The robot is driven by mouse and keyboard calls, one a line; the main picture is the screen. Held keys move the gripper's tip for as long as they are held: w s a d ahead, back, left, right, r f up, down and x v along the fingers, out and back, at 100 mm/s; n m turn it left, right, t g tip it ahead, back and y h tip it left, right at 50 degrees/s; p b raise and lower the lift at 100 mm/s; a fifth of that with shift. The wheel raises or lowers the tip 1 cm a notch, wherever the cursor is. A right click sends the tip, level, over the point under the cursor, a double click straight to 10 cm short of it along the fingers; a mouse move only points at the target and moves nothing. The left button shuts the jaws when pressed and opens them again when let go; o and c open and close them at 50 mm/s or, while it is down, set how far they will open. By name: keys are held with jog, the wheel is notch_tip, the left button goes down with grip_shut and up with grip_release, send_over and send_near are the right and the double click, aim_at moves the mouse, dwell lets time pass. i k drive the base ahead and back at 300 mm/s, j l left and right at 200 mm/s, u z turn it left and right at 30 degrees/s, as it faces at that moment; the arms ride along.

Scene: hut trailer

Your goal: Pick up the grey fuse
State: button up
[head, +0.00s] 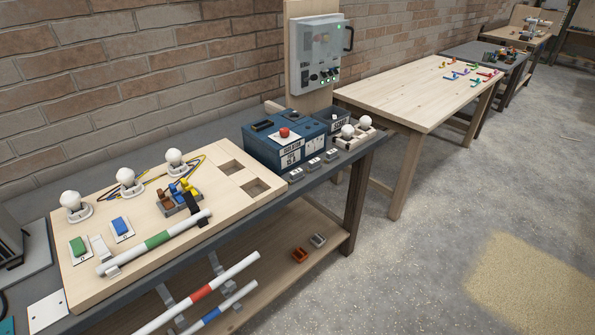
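No part that is plainly a grey fuse can be made out at this size. A small grey holder (185,210) on the wooden board carries brown, blue and yellow pieces (187,185). Several small grey-white pieces (314,164) stand in a row in front of the blue box. My gripper is not in view.
The wooden board (85,285) carries bulbs, switches and a green-banded white tube (158,240). Red- and blue-banded tubes (201,293) hang at the bench front. A blue box (275,150) with a red button stands behind. Open floor (400,270) lies at right.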

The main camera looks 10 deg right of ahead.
aim_at(296, 176)
jog(key=i+j+z, duration=0.5)
jog(key=i+j, duration=0.2)
jog(key=i+j+z, duration=0.25)
jog(key=j, duration=0.3)
